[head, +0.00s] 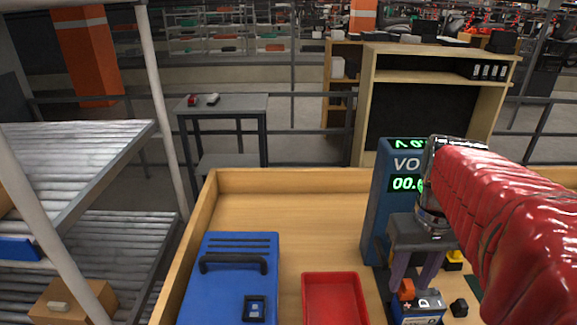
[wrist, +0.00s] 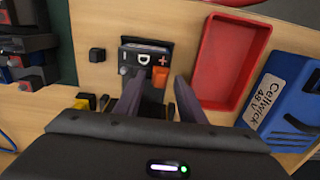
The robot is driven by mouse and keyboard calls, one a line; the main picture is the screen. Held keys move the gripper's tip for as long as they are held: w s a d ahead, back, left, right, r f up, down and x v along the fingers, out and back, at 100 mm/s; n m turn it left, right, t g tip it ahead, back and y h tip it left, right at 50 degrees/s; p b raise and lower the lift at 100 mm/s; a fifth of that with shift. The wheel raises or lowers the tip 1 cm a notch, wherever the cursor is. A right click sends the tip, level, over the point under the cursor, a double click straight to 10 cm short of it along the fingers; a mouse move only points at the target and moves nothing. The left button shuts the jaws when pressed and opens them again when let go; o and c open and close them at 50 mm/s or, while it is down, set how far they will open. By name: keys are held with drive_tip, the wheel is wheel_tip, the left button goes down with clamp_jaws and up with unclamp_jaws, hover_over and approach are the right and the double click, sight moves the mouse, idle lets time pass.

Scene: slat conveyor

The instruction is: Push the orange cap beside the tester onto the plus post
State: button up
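A small dark battery block (head: 420,307) with a blue face and a plus mark stands in front of the tester (head: 380,205), a blue box with green digits. The orange cap (head: 406,290) sits upright at the block's plus corner, over where the plus post would be; I cannot tell how far down it is. It also shows in the wrist view (wrist: 160,79), beside the plus mark. A grey post (wrist: 125,71) shows at the minus corner. My gripper (wrist: 156,84) is open, its two grey fingers apart, with the orange cap between them, nearer the right finger.
A black cap (wrist: 97,54) lies on the wooden bench beside the block. A red tray (head: 334,300) and a blue case (head: 228,280) stand to the left in the head view. A yellow item (head: 454,260) is behind the black cap. The bench's back left is clear.

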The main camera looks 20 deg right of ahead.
wheel_tip(320, 180, up, 14)
drive_tip(key=shift+f, duration=0.15)
idle(0.6)
drive_tip(key=shift+a, duration=0.1)
idle(0.4)
drive_tip(key=w+a+f+n+t, duration=0.1)
drive_tip(key=a+f+t, duration=0.1)
drive_tip(key=a+f, duration=0.4)
drive_tip(key=w+a+f+n+t, duration=0.1)
drive_tip(key=a+f+n+t, duration=0.1)
drive_tip(key=a+f, duration=0.5)
drive_tip(key=a+t, duration=0.1)
drive_tip(key=a, duration=0.4)
drive_tip(key=shift+a+t, duration=0.2)
drive_tip(key=shift+t, duration=0.1)
drive_tip(key=shift+w+f, duration=0.1)
drive_tip(key=shift+c, duration=0.6)
